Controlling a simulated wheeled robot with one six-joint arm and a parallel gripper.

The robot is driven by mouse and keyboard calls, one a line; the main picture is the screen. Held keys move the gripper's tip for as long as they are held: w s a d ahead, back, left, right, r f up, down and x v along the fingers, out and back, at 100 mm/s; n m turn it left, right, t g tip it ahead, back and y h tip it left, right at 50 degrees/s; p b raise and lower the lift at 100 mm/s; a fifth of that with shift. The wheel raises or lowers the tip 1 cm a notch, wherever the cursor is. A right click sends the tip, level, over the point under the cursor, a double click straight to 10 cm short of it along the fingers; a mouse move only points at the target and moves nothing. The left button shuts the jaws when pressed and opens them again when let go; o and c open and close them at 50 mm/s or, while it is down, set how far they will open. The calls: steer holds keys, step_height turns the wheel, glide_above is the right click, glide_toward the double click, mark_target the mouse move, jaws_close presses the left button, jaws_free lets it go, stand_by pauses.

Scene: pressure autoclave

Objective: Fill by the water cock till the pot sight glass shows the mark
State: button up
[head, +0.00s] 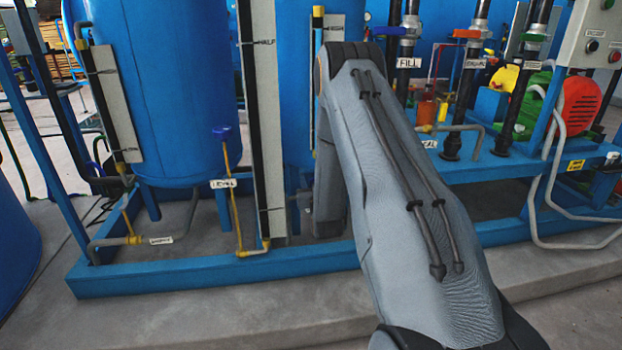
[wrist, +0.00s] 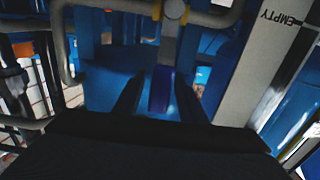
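In the wrist view, my gripper (wrist: 160,78) has its two dark fingers apart, one on each side of a blue lever handle (wrist: 160,92). Gaps seem to show between handle and fingers; contact cannot be told. The handle hangs below a grey and yellow fitting (wrist: 174,12). A pale gauge board (wrist: 262,65) marked EMPTY stands to its right. In the head view, my arm hides my gripper. A tall gauge board (head: 267,120) marked HALF stands left of my arm. A FILL label (head: 408,63) is on a pipe with a blue handle (head: 389,31). No water level can be read.
Blue tanks (head: 165,90) stand behind the boards. A blue-handled cock (head: 222,132) rises on a yellow pipe labelled LEVEL. A blue base frame (head: 200,275) runs along the floor. Pipes, a red motor (head: 580,104) and a control box (head: 592,35) crowd the right.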

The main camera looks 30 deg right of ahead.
steer(key=p+v, duration=0.1)
steer(key=v, duration=0.6)
steer(key=shift+s, duration=0.15)
stand_by(0.9)
